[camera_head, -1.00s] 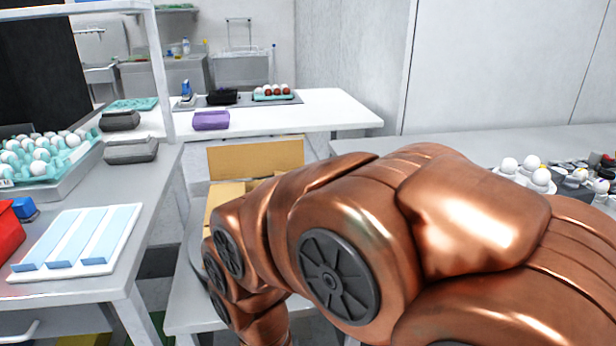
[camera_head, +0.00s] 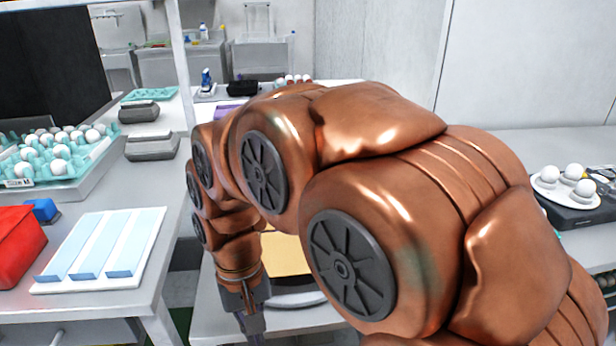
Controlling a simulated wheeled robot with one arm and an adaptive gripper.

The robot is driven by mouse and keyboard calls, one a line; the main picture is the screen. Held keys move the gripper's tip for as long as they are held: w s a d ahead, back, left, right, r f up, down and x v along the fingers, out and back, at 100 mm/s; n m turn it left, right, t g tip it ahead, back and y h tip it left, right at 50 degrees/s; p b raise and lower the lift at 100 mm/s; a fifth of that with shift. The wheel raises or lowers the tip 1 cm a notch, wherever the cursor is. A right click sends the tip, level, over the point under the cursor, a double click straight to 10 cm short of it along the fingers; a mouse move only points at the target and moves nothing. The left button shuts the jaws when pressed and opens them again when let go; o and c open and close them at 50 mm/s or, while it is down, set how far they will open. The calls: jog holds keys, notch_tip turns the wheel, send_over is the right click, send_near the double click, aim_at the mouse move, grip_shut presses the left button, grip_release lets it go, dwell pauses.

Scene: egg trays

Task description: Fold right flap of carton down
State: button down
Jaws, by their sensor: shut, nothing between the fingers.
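The carton (camera_head: 285,256) shows only as a tan cardboard patch low in the middle, on a light bench, between my arm's links. My copper arm hides most of it. I cannot tell which panel this is or how the right flap stands. My gripper (camera_head: 252,336) points down at the bottom edge of the view, left of the visible cardboard. It is shut and empty, and its tips are cut off or hard to make out. Whether it touches the carton is not visible.
The left table holds a white board with pale blue strips (camera_head: 103,250), a red box (camera_head: 16,250) and a teal egg tray (camera_head: 20,183). White eggs on a holder (camera_head: 566,200) stand on the right bench. My arm crosses the middle.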

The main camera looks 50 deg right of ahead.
jog(key=w+d+r+m+y+p, duration=0.1)
jog(key=w+d+r+m+p, duration=0.2)
jog(key=w+d+r+m, duration=0.5)
jog(key=w+d+r+m+t+p, duration=0.3)
jog(key=d+r+m, duration=0.4)
jog(key=d, duration=0.6)
jog(key=w+d+r+m+t+p, duration=0.15)
jog(key=d+r+m+p, duration=0.4)
jog(key=d, duration=0.75)
jog(key=shift+m+g+y, duration=0.25)
jog(key=shift+g+y, duration=0.05)
jog(key=shift+g, duration=0.05)
jog(key=x, duration=0.9)
jog(key=w+x, duration=0.1)
jog(key=x, duration=0.3)
jog(key=shift+a+f+p, duration=0.15)
jog(key=shift+a+p, duration=0.2)
jog(key=shift+p, duration=0.05)
jog(key=shift+w+a+f+g+h+p, duration=0.1)
jog(key=shift+a+f+g+h+p, duration=0.1)
jog(key=shift+f+g+h, duration=0.15)
jog(key=shift+w+a+f+g+h+p, duration=0.15)
jog(key=shift+a+f+g+h, duration=0.1)
jog(key=shift+f+h, duration=0.15)
jog(key=shift+w+f, duration=0.15)
jog(key=shift+f, duration=0.35)
jog(key=shift+r, duration=0.15)
